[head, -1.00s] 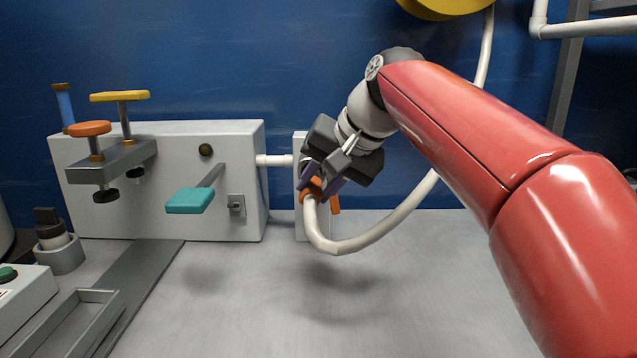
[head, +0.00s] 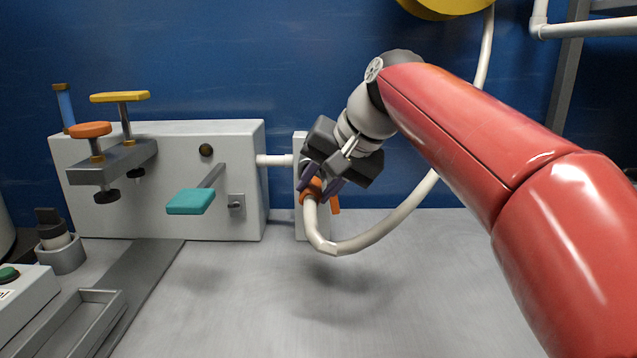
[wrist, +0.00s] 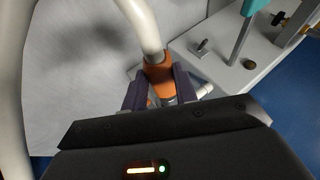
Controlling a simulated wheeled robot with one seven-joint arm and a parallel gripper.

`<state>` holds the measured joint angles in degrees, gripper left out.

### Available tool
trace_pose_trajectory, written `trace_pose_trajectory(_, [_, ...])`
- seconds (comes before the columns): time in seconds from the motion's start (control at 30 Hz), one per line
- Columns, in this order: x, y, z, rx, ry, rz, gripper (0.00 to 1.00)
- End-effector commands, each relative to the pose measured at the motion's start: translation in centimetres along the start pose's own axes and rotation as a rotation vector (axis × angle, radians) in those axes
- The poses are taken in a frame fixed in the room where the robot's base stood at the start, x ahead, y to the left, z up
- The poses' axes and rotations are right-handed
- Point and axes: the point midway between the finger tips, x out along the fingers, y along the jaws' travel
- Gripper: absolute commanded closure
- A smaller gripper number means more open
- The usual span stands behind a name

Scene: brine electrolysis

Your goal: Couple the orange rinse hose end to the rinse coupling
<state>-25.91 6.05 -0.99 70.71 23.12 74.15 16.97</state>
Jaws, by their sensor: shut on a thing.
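The orange rinse hose end (head: 312,190) sits on the end of a white hose (head: 385,230) that loops down and up to the right. My gripper (head: 322,183) is shut on it, in front of the narrow white upright panel (head: 299,220). In the wrist view the orange hose end (wrist: 158,72) is between the two dark fingers (wrist: 156,90), with a pale fitting just past it. The rinse coupling is mostly hidden behind my gripper in the head view. I cannot tell whether hose end and coupling touch. An orange tab (head: 335,205) shows just right of the hose end.
A white pipe (head: 274,160) joins the panel to a grey-white box (head: 165,200) on the left. The box carries a teal handle (head: 190,202), an orange knob (head: 90,129) and a yellow T-handle (head: 120,96). The bench (head: 430,300) is clear at front right.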

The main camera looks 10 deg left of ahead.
Motion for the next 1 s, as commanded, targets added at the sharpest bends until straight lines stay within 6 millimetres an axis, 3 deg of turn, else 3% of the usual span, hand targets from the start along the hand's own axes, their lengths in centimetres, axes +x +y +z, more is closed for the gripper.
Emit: trace_pose_trajectory(1.0, [0.4, 0.0, -1.1, 0.0, 0.001, 0.0, 0.96])
